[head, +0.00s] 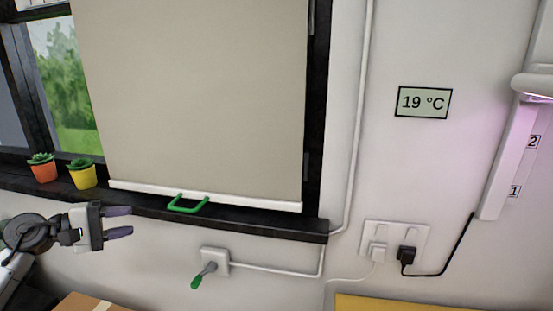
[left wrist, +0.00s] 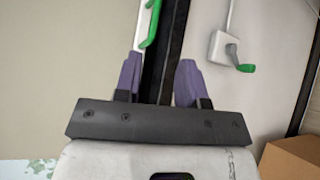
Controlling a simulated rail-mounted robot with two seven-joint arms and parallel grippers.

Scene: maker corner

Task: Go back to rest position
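My left gripper (head: 119,222) is at the lower left of the head view, in front of the wall just below the window sill. Its two purple fingers are apart with nothing between them. In the left wrist view the open fingers (left wrist: 160,82) point toward the sill edge. The green blind handle (head: 188,204) is to the right of the gripper and apart from it; it also shows in the left wrist view (left wrist: 150,22). My right gripper is in neither view.
A beige blind (head: 195,95) covers most of the window. An orange pot (head: 43,172) and a yellow pot (head: 82,178) stand on the dark sill (head: 290,226). A green-handled crank switch (head: 213,262) is on the wall below. A cardboard box (head: 85,303) is under the gripper.

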